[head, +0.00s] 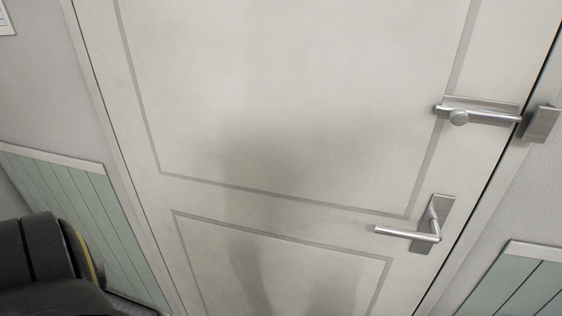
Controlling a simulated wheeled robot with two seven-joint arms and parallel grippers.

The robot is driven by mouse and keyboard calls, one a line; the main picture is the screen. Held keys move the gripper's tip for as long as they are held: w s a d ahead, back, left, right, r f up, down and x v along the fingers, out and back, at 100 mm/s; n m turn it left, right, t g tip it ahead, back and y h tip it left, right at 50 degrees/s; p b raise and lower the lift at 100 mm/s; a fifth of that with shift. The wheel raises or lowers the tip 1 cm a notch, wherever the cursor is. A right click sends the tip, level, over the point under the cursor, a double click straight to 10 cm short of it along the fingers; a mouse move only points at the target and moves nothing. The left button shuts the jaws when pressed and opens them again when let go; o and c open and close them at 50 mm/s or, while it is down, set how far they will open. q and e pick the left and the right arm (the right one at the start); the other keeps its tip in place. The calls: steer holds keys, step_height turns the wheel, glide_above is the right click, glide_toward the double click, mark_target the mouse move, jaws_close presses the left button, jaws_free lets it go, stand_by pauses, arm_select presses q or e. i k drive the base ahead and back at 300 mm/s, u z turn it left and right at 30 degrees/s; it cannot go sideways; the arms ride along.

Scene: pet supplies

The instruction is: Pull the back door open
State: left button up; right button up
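The back door (290,90) is a cream panelled door with grey trim lines, and it fills most of the head view. It looks shut in its frame. A silver lever handle (405,234) on a plate sits at its right side, with the lever pointing left. Above the handle, a silver slide bolt (478,113) with a round knob reaches right, up to a catch (540,123) on the frame. Neither of my grippers is in view. Only a dark part of my own body shows at the lower left.
Grey walls stand on both sides of the door. Pale green panelling with a light top rail covers the lower wall at left (85,215) and right (520,285). Nothing stands in front of the door in this view. Soft shadows fall on its surface.

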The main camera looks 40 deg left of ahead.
mark_target(265, 145)
steer(key=u, duration=1)
steer(key=k, duration=0.35)
steer(key=u, duration=1.45)
steer(key=i, duration=0.15)
steer(key=z, duration=0.65)
